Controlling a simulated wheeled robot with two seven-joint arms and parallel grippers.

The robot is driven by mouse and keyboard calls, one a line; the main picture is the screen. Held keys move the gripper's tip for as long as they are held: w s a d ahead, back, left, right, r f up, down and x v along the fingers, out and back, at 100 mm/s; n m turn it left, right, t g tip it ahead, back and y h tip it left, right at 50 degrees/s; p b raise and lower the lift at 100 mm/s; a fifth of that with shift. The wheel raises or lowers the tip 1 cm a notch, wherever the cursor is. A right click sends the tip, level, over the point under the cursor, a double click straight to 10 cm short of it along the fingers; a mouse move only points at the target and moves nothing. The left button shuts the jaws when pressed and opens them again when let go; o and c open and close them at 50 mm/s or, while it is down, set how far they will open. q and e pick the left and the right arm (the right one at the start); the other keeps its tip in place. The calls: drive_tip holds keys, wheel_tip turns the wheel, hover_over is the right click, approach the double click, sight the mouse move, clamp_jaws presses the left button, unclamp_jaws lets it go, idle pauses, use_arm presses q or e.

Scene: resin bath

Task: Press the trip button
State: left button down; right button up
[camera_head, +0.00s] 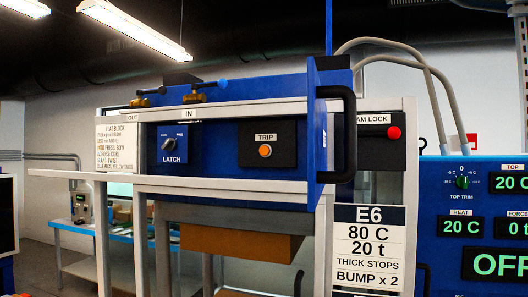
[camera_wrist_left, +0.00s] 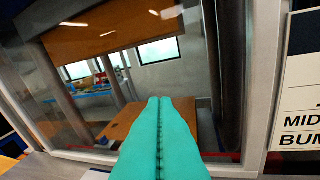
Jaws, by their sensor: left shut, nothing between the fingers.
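The trip button (camera_head: 265,151) is a small orange round button on a black plate labelled TRIP. It sits on the blue front panel of the press in the head view. A blue plate with a LATCH knob (camera_head: 168,144) is to its left. My left gripper (camera_wrist_left: 160,101) shows only in the left wrist view. Its two teal fingers lie together with nothing between them, pointing into the press opening. The trip button does not show in the left wrist view, and neither gripper shows in the head view.
A black handle (camera_head: 340,134) juts out right of the trip button. A red knob (camera_head: 394,132) is farther right. A silver rail (camera_head: 220,186) crosses below the panel. In the wrist view, a wooden-coloured block (camera_wrist_left: 115,28) hangs above and metal posts (camera_wrist_left: 187,50) flank the opening.

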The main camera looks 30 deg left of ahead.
use_arm(q)
drive_tip(key=w+a+r+n+t+y, duration=0.1)
drive_tip(key=w+a+r+y, duration=0.1)
drive_tip(key=r, duration=0.8)
drive_tip(key=w+a+r+n+t+y, duration=0.1)
drive_tip(key=w+a+r+n+y, duration=0.15)
drive_tip(key=r, duration=0.85)
drive_tip(key=n+t+y, duration=0.1)
drive_tip(key=n+y, duration=0.2)
drive_tip(key=y, duration=0.2)
approach(263, 154)
drive_tip(key=s+a+r, duration=0.2)
drive_tip(key=s+r, duration=0.4)
drive_tip(key=s, duration=0.1)
drive_tip(key=shift+w+d+f+m, duration=0.2)
drive_tip(key=shift+w+m, duration=0.05)
drive_tip(key=shift+w, duration=0.05)
drive_tip(key=shift+t, duration=0.3)
drive_tip(key=shift+w+a+p, duration=0.1)
drive_tip(key=shift+w+a, duration=0.25)
drive_tip(key=shift+w, duration=1.05)
drive_tip(key=shift+w+a+p, duration=0.1)
drive_tip(key=shift+w+a, duration=0.25)
drive_tip(key=shift+w, duration=1.05)
drive_tip(key=shift+w+a+p, duration=0.1)
drive_tip(key=shift+w+a, duration=0.2)
drive_tip(key=shift+w, duration=1.15)
drive_tip(key=shift+w, duration=0.15)
